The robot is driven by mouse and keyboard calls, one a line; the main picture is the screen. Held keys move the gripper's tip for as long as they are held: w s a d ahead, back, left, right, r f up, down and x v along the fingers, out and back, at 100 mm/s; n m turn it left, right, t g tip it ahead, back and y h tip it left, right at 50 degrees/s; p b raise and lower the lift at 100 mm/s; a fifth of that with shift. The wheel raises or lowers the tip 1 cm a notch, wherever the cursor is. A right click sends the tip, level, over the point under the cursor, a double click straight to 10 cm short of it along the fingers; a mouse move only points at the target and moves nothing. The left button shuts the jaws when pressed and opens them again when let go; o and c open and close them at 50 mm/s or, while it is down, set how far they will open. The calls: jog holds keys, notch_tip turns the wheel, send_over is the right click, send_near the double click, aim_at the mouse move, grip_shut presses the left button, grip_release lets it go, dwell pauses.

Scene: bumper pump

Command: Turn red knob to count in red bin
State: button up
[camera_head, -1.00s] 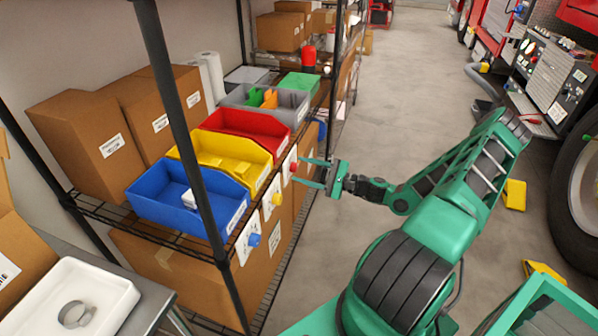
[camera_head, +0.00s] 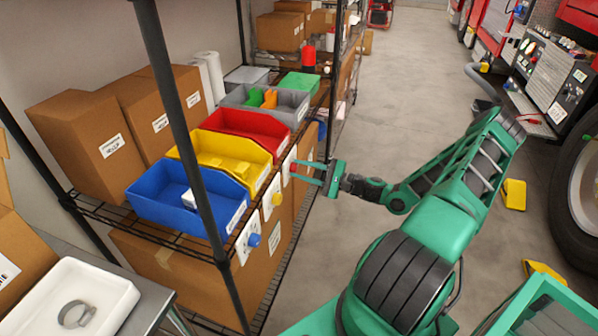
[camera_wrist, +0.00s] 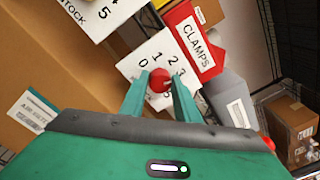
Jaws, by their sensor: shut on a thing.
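The red knob (camera_wrist: 160,80) sits on a white dial plate (camera_wrist: 148,62) with printed digits; 0, 1, 2 and 3 can be read and others are partly hidden. My gripper (camera_wrist: 160,88) is shut on the knob, one finger on each side of it. In the head view my gripper (camera_head: 303,171) reaches the plate from the right, at the shelf's front edge. The red bin (camera_head: 247,128) stands behind that plate on the shelf. It also shows in the wrist view, labelled CLAMPS (camera_wrist: 190,42). The bin's contents cannot be seen.
A yellow bin (camera_head: 240,160) and a blue bin (camera_head: 155,210) stand nearer, with yellow (camera_head: 277,199) and blue (camera_head: 254,240) knobs on plates below. A grey bin (camera_head: 290,107) stands beyond. A black shelf post (camera_head: 180,125) rises in front.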

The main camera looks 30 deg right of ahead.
jog(key=n, duration=0.4)
jog(key=shift+s+f, duration=0.1)
jog(key=shift+f, duration=0.1)
jog(key=shift+f+n+y, duration=0.15)
jog(key=shift+n+y, duration=0.15)
jog(key=shift+n, duration=1.4)
jog(key=o, duration=0.9)
jog(key=shift+c, duration=0.2)
jog(key=shift+o, duration=0.9)
jog(key=v, duration=1)
jog(key=shift+s+d, duration=0.2)
jog(key=shift+s, duration=0.1)
